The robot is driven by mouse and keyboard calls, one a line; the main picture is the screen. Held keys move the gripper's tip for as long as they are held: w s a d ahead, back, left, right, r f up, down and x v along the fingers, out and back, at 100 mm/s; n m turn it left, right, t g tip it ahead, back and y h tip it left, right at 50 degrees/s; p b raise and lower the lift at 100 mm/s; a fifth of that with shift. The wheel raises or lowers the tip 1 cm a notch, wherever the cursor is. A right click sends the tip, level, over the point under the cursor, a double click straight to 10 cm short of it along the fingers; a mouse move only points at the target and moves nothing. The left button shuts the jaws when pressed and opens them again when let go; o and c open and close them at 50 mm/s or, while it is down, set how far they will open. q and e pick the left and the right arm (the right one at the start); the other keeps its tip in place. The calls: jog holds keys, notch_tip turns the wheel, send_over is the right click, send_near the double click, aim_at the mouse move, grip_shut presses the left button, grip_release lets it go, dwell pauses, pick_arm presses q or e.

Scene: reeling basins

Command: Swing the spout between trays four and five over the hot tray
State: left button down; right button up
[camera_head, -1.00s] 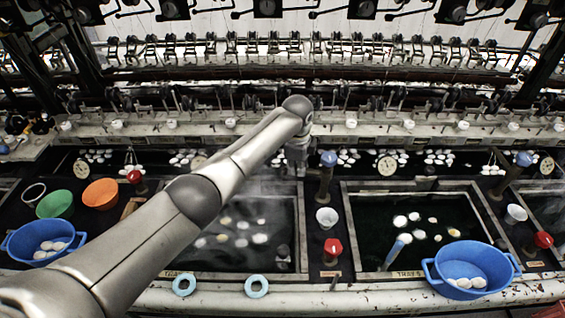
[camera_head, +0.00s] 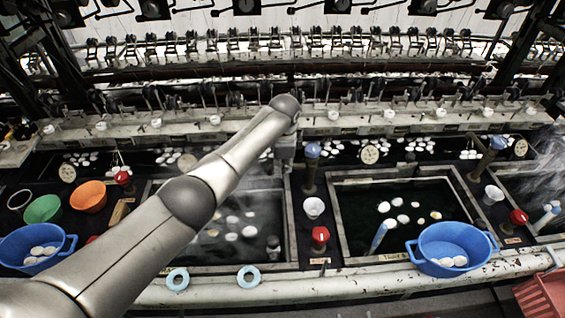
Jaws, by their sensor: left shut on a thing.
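The spout post (camera_head: 310,172) with a blue top stands on the divider between the left tray (camera_head: 289,225) and the middle tray (camera_head: 340,222). My left arm comes in from the lower left and crosses the left tray. My left gripper (camera_head: 286,163) points down just left of the post and is shut on the spout. The jaws and the held part of the spout are small and hard to make out. Faint haze lies over the left tray; thicker steam rises over the right tray (camera_head: 533,222). My right gripper is not in view.
White cocoons float in the trays. A blue basin (camera_head: 410,249) sits on the middle tray's front edge; another (camera_head: 70,247) is at left, by green (camera_head: 43,209) and orange (camera_head: 88,196) bowls. A red knob (camera_head: 320,235) and white cup (camera_head: 314,207) are near the post.

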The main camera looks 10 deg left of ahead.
pick_arm(q)
jog(key=c, duration=1.4)
grip_release()
jog(key=shift+s, duration=0.1)
jog(key=r, duration=0.4)
jog(key=s+r, duration=0.1)
jog(key=r, duration=0.3)
jog(key=s+r, duration=0.1)
jog(key=r, duration=0.3)
jog(key=shift+s+d, duration=0.15)
jog(key=shift+d, duration=0.1)
